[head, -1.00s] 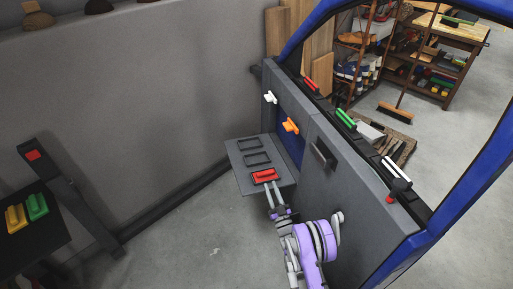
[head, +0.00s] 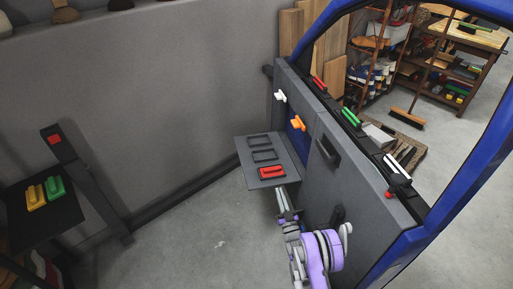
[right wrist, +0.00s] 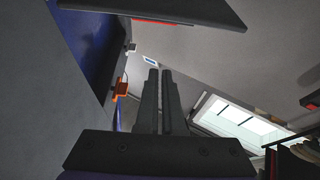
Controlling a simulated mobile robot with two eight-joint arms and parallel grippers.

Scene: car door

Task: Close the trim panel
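The trim panel (head: 249,151) is a flat grey flap sticking out from the inner side of the blue-framed grey car door (head: 350,175). It lies open, about level. Its top has several outlined slots, and a red part (head: 272,172) sits in the nearest one. My right gripper (head: 282,193) is at the panel's near edge, its fingers pointing towards it. In the right wrist view the fingers (right wrist: 161,100) are together with nothing between them, and the panel (right wrist: 195,8) hangs over them at the top. Contact cannot be told. My left gripper is not in view.
White (head: 280,97) and orange (head: 298,123) parts sit on the door by the blue opening. Red, green and white parts line the door's top. A dark stand (head: 65,212) with yellow and green parts is at left. Floor between is clear.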

